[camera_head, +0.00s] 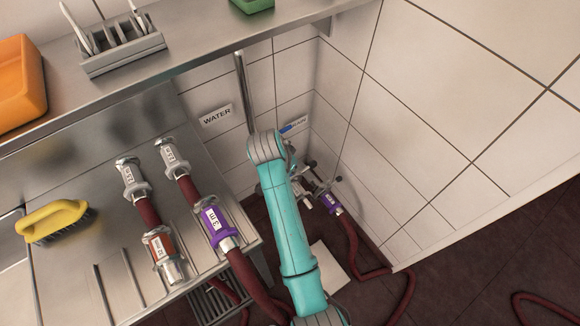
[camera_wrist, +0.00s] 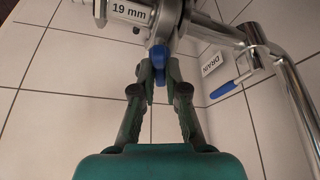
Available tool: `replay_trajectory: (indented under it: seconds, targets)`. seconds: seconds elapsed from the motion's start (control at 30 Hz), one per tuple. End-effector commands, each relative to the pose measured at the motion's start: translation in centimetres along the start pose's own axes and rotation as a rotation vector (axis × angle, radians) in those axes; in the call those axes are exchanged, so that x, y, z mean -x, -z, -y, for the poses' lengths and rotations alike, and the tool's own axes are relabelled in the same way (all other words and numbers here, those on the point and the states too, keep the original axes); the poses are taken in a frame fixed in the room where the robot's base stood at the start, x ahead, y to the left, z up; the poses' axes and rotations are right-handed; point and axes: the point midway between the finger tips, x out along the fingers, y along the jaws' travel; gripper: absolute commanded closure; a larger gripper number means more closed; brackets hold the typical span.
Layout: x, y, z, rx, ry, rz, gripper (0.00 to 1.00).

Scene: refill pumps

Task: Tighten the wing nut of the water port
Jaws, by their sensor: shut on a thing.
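In the wrist view, my gripper (camera_wrist: 159,72) is shut on a blue wing of the wing nut (camera_wrist: 158,53), which hangs below a metal fitting. A coupling with a "19 mm" label (camera_wrist: 132,12) joins that fitting from the left. The fingertips hide part of the wing. In the head view, my teal arm reaches down to the wall corner and hides the gripper and nut. The WATER sign (camera_head: 216,116) is on the wall left of my arm. Metal fittings and a purple-banded hose end (camera_head: 330,202) show right of it.
A metal pipe (camera_wrist: 292,80) and a blue-handled lever (camera_wrist: 230,84) stand right of my gripper near the DRAIN sign (camera_wrist: 212,64). Hoses with couplings (camera_head: 132,178) and a yellow brush (camera_head: 54,222) lie on the steel counter. A dark red hose (camera_head: 352,250) runs along the floor.

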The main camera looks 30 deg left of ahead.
Motion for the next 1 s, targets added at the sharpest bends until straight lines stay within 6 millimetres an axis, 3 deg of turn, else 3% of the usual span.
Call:
replay_trajectory:
  seconds: [0.33,0.83,0.87,0.93,1.0]
  targets:
    - [-0.03,-0.04,0.06,-0.107,-0.046,0.001,1.00]
    - [-0.05,-0.08,0.05,-0.120,-0.052,0.002,1.00]
    - [-0.05,-0.08,0.05,-0.120,-0.052,0.002,0.80]
    - [-0.05,-0.07,0.05,-0.120,-0.052,0.002,0.63]
    - [-0.04,-0.06,0.05,-0.120,-0.052,0.002,0.62]
